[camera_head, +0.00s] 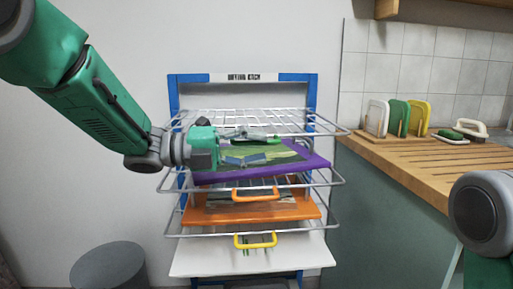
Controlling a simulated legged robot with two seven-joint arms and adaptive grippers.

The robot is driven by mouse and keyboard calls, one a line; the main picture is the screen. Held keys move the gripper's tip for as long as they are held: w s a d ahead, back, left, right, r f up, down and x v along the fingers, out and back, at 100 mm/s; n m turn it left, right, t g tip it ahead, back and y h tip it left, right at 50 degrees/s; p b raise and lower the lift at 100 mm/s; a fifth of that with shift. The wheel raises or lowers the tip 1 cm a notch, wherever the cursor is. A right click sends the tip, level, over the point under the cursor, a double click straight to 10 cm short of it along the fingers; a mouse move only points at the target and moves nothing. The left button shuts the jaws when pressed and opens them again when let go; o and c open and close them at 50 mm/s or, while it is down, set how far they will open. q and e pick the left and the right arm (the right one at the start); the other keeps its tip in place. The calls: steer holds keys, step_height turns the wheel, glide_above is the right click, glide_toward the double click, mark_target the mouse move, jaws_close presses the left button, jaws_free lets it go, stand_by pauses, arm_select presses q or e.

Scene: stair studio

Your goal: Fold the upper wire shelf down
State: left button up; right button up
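The upper wire shelf (300,124) is the top silver grid of the drying rack (173,95). It lies roughly level, reaching forward from the blue frame. My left gripper (262,149) is at the left-middle of its front edge, pointing right. Its fingers look spread, one near the height of the shelf's front rim and one lower, over the purple board (318,160). I cannot tell whether the fingers touch the wire. Nothing appears held. My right gripper is out of view; only part of my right arm shows at the lower right.
Below are wire shelves holding the purple board and an orange board (195,214), with orange (255,195) and yellow (256,241) handles. A white board (195,262) sits lowest. A wooden counter (430,165) stands right, with colored boards (398,115). A grey stool (108,263) stands lower left.

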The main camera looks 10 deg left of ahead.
arm_select(q)
steer(key=s+a, duration=0.2)
steer(key=a, duration=0.9)
steer(key=shift+a+f, duration=0.15)
steer(key=shift+a, duration=0.25)
steer(key=shift+s, duration=0.1)
